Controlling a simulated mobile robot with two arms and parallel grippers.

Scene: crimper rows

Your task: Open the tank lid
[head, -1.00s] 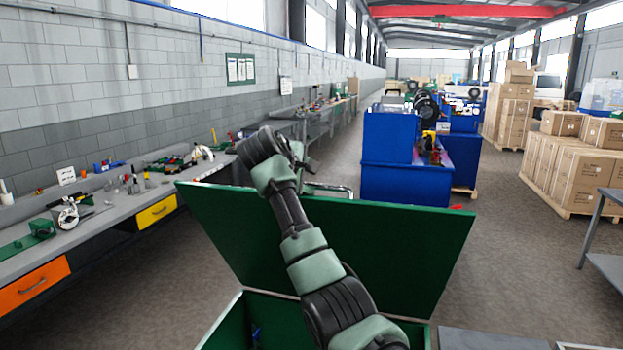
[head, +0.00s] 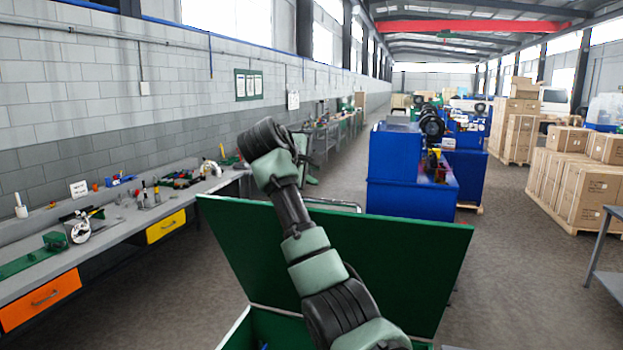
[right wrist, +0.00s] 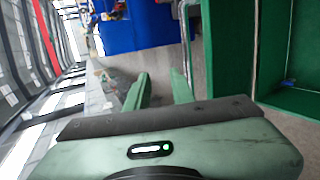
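The tank (head: 262,328) is a green box at the bottom centre of the head view, and part of its inside shows. Its green lid (head: 410,260) stands raised, tilted away from me. A metal bar handle (head: 335,204) shows behind the lid's top edge, partly hidden by my arm. My right gripper (head: 306,160) is beyond the lid's top edge, partly hidden behind my forearm. In the right wrist view its fingers (right wrist: 159,78) are apart with nothing between them; the bar (right wrist: 187,35) is close by the right finger, contact unclear. The lid (right wrist: 228,45) shows at right. My left gripper is out of view.
A long workbench (head: 120,225) with tools and drawers runs along the left wall. Blue machines (head: 410,185) stand beyond the lid. Stacked cartons (head: 575,185) and a grey table (head: 608,280) are at right. Open floor lies between.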

